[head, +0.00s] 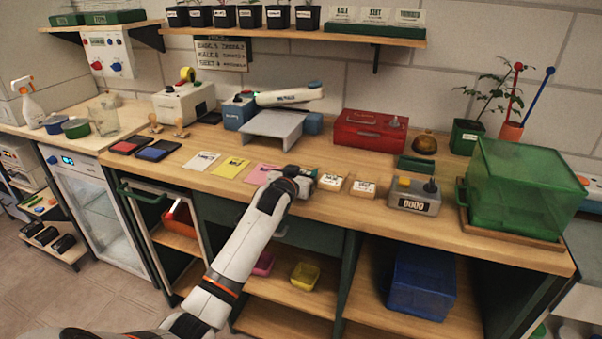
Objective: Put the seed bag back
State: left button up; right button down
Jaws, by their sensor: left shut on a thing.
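My left gripper (297,180) is over the front middle of the workbench, at the right edge of the pink card. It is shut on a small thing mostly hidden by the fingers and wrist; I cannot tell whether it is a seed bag. Two small tan packs with white labels, the left one (332,183) and the right one (363,189), lie just right of the gripper. White packets lettered like seed bags (375,16) stand in a green tray (376,30) on the wall shelf. My right gripper is not in view.
The workbench (240,190) bears a white card (201,161), a yellow card (231,168) and a pink card (262,174). A grey device (414,199) and a green translucent bin (520,190) stand to the right. A red toolbox (369,132) and grey stand (272,126) are behind.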

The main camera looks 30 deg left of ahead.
pick_arm(q)
jog(key=o, duration=0.8)
jog(key=shift+f, duration=0.1)
jog(key=shift+r, duration=0.25)
jog(key=shift+s+d, duration=0.1)
jog(key=shift+s, duration=0.25)
jog(key=v, duration=1.1)
jog(key=shift+s+r, duration=0.15)
